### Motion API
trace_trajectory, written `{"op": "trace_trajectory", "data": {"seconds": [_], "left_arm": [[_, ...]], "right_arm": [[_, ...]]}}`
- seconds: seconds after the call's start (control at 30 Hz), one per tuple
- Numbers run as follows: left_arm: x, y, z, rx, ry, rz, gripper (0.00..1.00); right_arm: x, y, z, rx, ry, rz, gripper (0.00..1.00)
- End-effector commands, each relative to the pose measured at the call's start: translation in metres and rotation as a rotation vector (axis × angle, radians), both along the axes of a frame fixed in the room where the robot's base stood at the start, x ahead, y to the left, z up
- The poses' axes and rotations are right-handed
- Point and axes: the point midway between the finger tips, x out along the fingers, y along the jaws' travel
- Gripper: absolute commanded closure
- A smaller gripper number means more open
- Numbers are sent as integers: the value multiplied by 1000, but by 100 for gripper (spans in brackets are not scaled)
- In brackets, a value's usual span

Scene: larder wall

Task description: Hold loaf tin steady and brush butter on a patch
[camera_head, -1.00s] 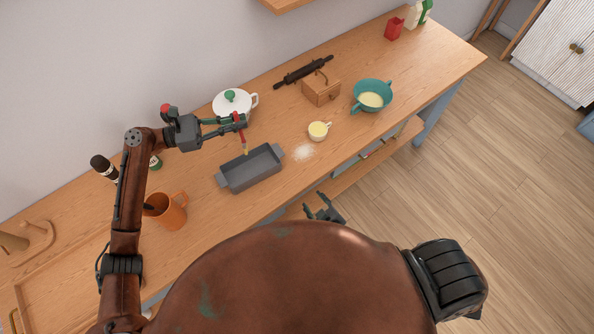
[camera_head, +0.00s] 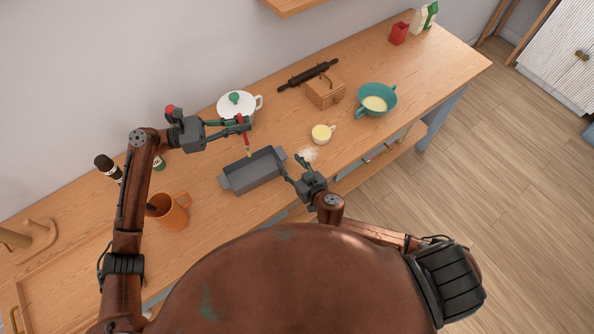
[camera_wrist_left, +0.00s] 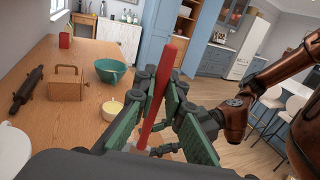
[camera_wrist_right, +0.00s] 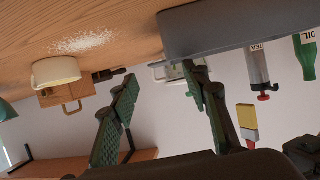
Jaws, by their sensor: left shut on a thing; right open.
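The grey loaf tin (camera_head: 254,181) stands on the worktop; its wall fills the top right of the right wrist view (camera_wrist_right: 235,32). My left gripper (camera_head: 243,122) is shut on the red handle of a brush (camera_head: 246,140), whose yellowish tip points down over the tin's far side. Whether the tip touches the tin I cannot tell. The red handle stands between the fingers in the left wrist view (camera_wrist_left: 160,90). My right gripper (camera_head: 290,166) is open and empty, close to the tin's right end handle. A white cup (camera_head: 321,138) with yellow contents, perhaps the butter, stands right of the tin.
White powder (camera_head: 308,153) lies between tin and cup. An orange mug (camera_head: 174,217) is at the left. The worktop's front edge lies near my right gripper.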

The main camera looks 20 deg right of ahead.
Motion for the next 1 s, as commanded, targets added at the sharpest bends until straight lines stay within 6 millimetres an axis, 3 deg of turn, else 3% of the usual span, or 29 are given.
{"op": "trace_trajectory", "data": {"seconds": [0.1,0.3,0.73,1.0], "left_arm": [[0,0,0,0,0,0,100],[0,0,0,0,0,0,100],[0,0,0,0,0,0,100],[0,0,0,0,0,0,100]], "right_arm": [[20,4,-8,-3,-2,0,57],[40,10,-17,-2,-1,0,57],[48,11,-21,-1,1,0,57],[48,11,-21,-2,1,-1,76]]}}
